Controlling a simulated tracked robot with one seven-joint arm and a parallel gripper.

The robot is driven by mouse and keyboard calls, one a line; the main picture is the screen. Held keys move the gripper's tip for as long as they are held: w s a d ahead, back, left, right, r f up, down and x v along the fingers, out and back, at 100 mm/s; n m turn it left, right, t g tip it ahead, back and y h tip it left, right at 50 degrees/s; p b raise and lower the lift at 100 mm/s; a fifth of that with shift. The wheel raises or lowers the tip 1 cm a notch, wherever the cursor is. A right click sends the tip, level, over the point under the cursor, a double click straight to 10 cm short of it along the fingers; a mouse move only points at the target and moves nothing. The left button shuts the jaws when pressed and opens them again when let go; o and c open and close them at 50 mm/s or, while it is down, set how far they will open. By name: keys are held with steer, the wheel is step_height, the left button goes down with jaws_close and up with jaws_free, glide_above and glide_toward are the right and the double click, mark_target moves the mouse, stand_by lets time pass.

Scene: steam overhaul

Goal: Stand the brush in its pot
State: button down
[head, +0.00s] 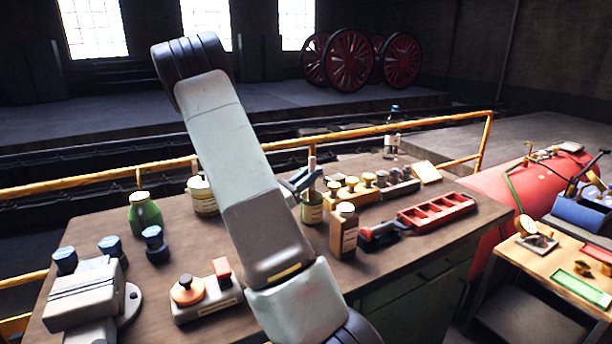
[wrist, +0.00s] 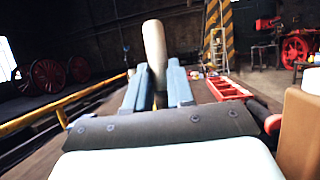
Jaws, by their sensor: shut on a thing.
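My gripper (head: 303,181) is above the bench, its blue-grey fingers shut on the brush. The brush's pale wooden handle (head: 312,162) points up beyond the fingers. In the wrist view the handle (wrist: 154,45) rises almost upright between the two fingers (wrist: 158,88), with a slight tilt. A small dark olive pot (head: 312,212) with a pale label stands directly below the gripper in the head view. The brush's lower end is hidden, so I cannot tell whether it is inside the pot or above it. The pot does not show in the wrist view.
A brown bottle (head: 343,232) stands close to the right of the pot. Behind are a rack of brass-topped pieces (head: 352,190) and a clear bottle (head: 391,140). A red tray (head: 437,212) lies to the right. A cream tin (head: 203,197) and green bottle (head: 144,215) stand left.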

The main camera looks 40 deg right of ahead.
stand_by(0.3)
steer(key=c, duration=0.9)
jaws_free()
steer(key=shift+f, duration=0.1)
steer(key=v, duration=0.7)
steer(key=shift+a, duration=0.2)
steer(key=shift+d, duration=0.1)
steer(key=d+r, duration=0.6)
steer(key=shift+s+d, duration=0.25)
steer(key=shift+s, duration=0.25)
